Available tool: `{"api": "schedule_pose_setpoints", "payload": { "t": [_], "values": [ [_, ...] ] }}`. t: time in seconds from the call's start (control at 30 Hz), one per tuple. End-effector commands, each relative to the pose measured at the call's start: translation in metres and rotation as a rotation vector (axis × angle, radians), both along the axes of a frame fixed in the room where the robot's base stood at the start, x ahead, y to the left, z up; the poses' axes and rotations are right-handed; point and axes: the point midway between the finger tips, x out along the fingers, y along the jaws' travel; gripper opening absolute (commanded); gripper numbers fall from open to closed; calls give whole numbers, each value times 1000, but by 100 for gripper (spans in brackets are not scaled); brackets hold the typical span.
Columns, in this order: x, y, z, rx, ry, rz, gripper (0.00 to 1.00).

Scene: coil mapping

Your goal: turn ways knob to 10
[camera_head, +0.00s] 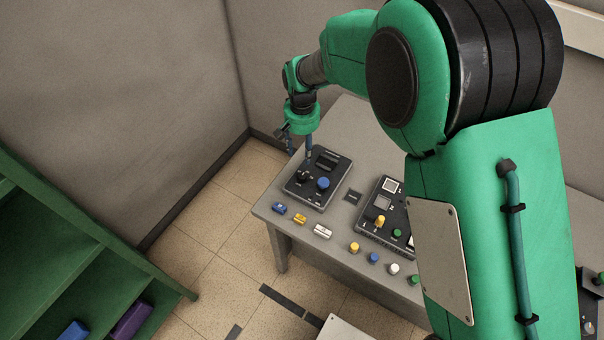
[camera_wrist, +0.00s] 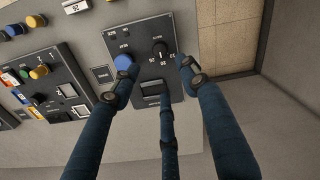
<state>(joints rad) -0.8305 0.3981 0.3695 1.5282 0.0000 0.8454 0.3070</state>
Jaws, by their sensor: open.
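The dark control box (camera_head: 332,192) lies on the table's left part and shows at the top of the wrist view (camera_wrist: 138,35). It carries a black dial knob (camera_wrist: 160,48) ringed by small numbers, which also shows in the head view (camera_head: 304,174). I cannot read which label is "ways" or the exact setting. A blue round knob (camera_wrist: 123,61) sits beside it, also in the head view (camera_head: 323,183). My gripper (camera_wrist: 158,75) is open, its fingers spread around the black knob in the picture; no contact shows. In the head view, my gripper (camera_head: 297,151) hangs over the box's back left.
A second panel (camera_head: 372,215) with coloured knobs stands to the right, partly behind my arm. Blue, yellow and white pieces and several round knobs lie along the front table edge. A green shelf (camera_head: 60,245) stands at left. Walls border the table's back.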

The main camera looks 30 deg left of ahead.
Motion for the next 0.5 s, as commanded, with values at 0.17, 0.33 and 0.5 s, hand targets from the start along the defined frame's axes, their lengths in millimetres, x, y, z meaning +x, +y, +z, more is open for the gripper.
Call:
{"api": "schedule_pose_setpoints", "payload": {
  "t": [0.17,0.33,0.5],
  "values": [
    [0,-1,-11,-2,1,0,44],
    [0,-1,-30,-2,1,0,44],
    [0,-1,-56,-2,1,0,44]
  ]
}}
